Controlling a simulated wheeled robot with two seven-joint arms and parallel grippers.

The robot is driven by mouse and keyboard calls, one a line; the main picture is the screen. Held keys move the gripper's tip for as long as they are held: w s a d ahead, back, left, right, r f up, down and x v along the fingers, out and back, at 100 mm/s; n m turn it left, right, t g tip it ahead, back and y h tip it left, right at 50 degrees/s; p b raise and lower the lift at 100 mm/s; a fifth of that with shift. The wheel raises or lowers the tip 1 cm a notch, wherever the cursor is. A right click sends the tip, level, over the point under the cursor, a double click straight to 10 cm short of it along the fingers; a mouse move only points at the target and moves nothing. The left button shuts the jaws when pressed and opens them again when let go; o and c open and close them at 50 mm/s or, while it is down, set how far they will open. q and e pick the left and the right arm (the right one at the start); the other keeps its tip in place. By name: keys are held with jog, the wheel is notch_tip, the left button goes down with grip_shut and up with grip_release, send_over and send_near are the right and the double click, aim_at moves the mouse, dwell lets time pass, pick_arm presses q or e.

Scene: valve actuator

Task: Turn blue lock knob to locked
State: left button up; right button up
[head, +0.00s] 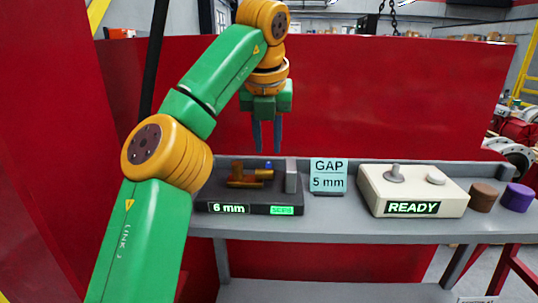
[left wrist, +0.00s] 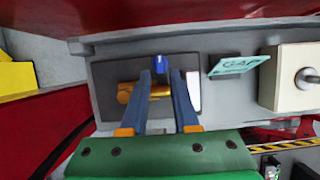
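The blue lock knob (head: 268,165) is small and stands at the back of a brass valve (head: 243,178) on a dark base (head: 240,209) reading "6 mm". It also shows in the left wrist view (left wrist: 160,60), just beyond my fingertips. My left gripper (head: 267,149) points down above the knob, with a gap between its fingers and nothing held. In the left wrist view its two blue-grey fingers (left wrist: 160,73) stand apart, with part of the brass valve (left wrist: 130,92) seen between and beside them. The knob's exact turn angle is too small to read. My right gripper is out of view.
A grey block (head: 291,175) stands at the base's right end. A sign (head: 328,177) reads "GAP 5 mm". A cream box (head: 378,204) reads "READY", with brown (head: 482,198) and purple (head: 518,197) pieces beside it. A red panel (head: 400,95) rises behind the grey bench (head: 340,228).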

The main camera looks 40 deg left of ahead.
aim_at(267, 165)
pick_arm(q)
jog(key=shift+s+d+f, duration=0.1)
jog(key=shift+s+f, duration=0.05)
jog(key=shift+f, duration=0.4)
jog(key=shift+s+d+f, duration=0.1)
jog(key=shift+s+f, duration=0.05)
jog(key=shift+f, duration=0.4)
jog(key=w+f, duration=0.1)
jog(key=w+a+f, duration=0.1)
jog(key=shift+a+f, duration=0.3)
jog(key=shift+s+d+r, duration=0.1)
jog(key=shift+s+d, duration=0.1)
jog(key=shift+s, duration=0.05)
jog(key=shift+c, duration=0.5)
jog(key=shift+d+r, duration=0.1)
grip_shut()
jog(key=m, duration=0.2)
jog(key=m+h, duration=0.1)
jog(key=m+t+h, duration=0.1)
jog(key=m, duration=0.1)
jog(key=shift+s+a+m, duration=0.15)
jog(key=shift+a+m, duration=0.15)
jog(key=shift+a, duration=0.05)
jog(key=m, duration=0.2)
jog(key=m+h, duration=0.1)
jog(key=m, duration=0.1)
jog(key=m+h, duration=0.1)
jog(key=shift+a+m, duration=0.3)
jog(key=shift+m, duration=0.4)
